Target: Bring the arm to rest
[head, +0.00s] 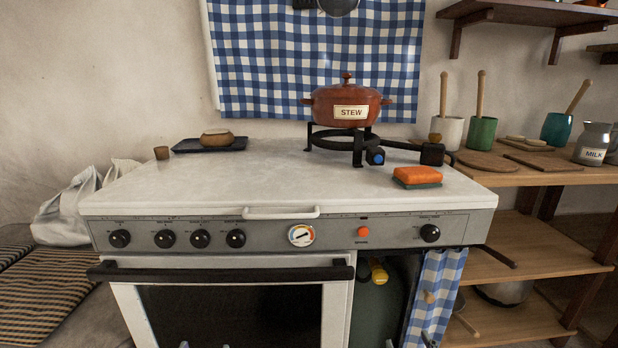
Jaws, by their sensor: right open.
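My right gripper (409,343) shows only as two grey fingertips at the bottom edge, low in front of the stove and to the right of the oven door. Its tips are apart, with nothing seen between them. My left gripper (204,345) barely shows as two small tips at the bottom edge, in front of the dark oven window. They also stand apart. The rest of both grippers and both arms are below the picture. Both grippers are well below the stove top (250,185), apart from the things on it.
A red stew pot (345,108) stands on a black burner (345,138) at the back. An orange-green sponge (417,177) lies near the right front edge. The oven handle (220,272) juts forward. A blue checked curtain (437,290) hangs at right, beside wooden shelves (535,245).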

